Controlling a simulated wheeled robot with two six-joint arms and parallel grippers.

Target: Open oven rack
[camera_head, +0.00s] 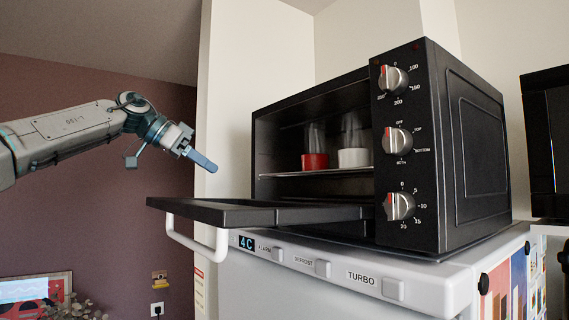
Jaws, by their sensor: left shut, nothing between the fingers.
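A black toaster oven (474,150) with three knobs stands on a white appliance. Its door (215,208) is folded down and lies about level, sticking out to the left. Inside, a thin rack (325,171) is within the cavity, with a red ramekin-like dish (314,162) and a white one (353,157) on it. My left gripper (203,161) is shut and empty, in the air above the outer part of the door and left of the oven opening, apart from the rack. My right gripper is not in view.
The white appliance (420,285) below has a handle (195,238) under the oven door and several buttons along its front. A dark appliance (550,140) stands at the right. The space left of the oven opening, above the door, is free.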

